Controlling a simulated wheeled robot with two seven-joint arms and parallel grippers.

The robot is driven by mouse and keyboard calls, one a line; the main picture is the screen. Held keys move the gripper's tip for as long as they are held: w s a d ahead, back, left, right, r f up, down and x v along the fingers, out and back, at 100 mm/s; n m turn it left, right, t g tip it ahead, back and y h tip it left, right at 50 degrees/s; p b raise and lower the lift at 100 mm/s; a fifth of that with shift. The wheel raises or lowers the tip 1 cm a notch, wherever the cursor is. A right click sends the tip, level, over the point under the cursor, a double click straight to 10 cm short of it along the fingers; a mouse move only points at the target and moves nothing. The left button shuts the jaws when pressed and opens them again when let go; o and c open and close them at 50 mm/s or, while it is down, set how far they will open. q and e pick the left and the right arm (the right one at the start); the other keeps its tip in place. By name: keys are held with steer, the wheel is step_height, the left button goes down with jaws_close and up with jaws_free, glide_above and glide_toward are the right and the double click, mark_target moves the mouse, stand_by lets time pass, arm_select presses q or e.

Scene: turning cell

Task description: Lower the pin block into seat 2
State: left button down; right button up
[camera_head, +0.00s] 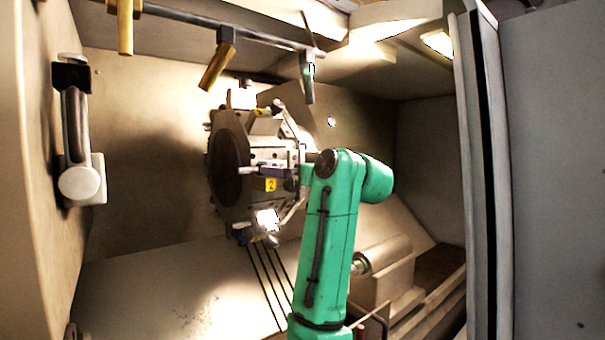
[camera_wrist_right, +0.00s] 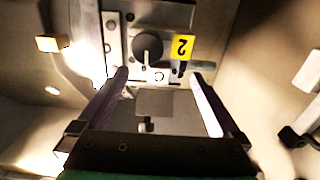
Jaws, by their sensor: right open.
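Seat 2, marked by a yellow "2" label (camera_head: 271,184), is on the side of the round turret (camera_head: 230,160). In the right wrist view the label (camera_wrist_right: 181,46) appears upside down, beside a dark round knob (camera_wrist_right: 148,47) on a grey metal face. My right gripper (camera_wrist_right: 160,75) is open, its two dark fingers spread just in front of that face, with nothing clamped between them. In the head view its fingers (camera_head: 275,171) are just above the label, partly hidden by my green arm. I cannot tell which part is the pin block. My left gripper is out of view.
A rail with hanging yellow-tipped parts (camera_head: 216,66) crosses above the turret. A pale grey handle-like fitting (camera_head: 82,180) is on the left wall. A grey cylindrical unit (camera_head: 385,265) stands at lower right. The floor at lower left is clear.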

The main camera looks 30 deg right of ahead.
steer(key=s+d+b, duration=0.1)
steer(key=s+b, duration=0.4)
steer(key=s, duration=0.8)
steer(key=shift+s+d+r, duration=0.15)
steer(key=shift+s+d, duration=0.15)
steer(key=shift+s, duration=0.05)
